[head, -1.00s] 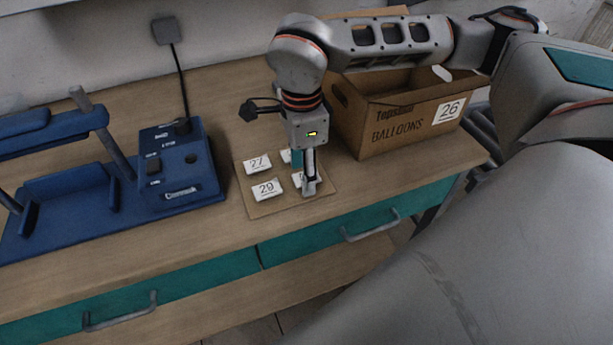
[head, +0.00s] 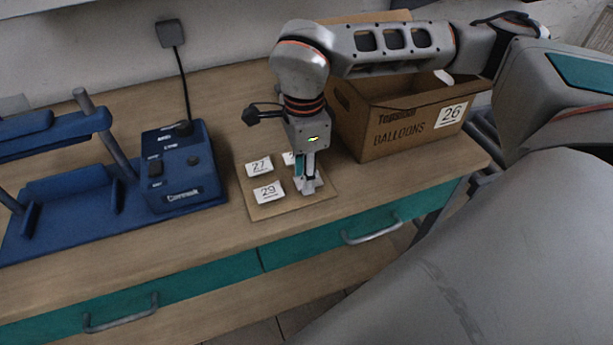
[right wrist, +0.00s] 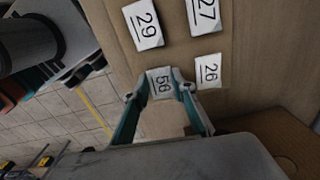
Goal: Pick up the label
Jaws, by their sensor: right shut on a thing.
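My right gripper (head: 310,187) is over the front right of a brown card sheet on the table. In the right wrist view the gripper (right wrist: 160,86) is shut on a small white label (right wrist: 160,84) with a dark number that is hard to read. White labels marked 27 (head: 259,166) and 29 (head: 268,192) lie on the sheet (head: 250,208). A label marked 26 (right wrist: 208,71) shows in the right wrist view; in the head view the gripper mostly hides it. My left gripper is out of view.
A cardboard balloon box (head: 385,138) with a 26 label on its front stands right of the sheet. A blue machine (head: 183,165) with a cable stands to the left. Teal drawers with metal handles (head: 372,231) are below the front edge.

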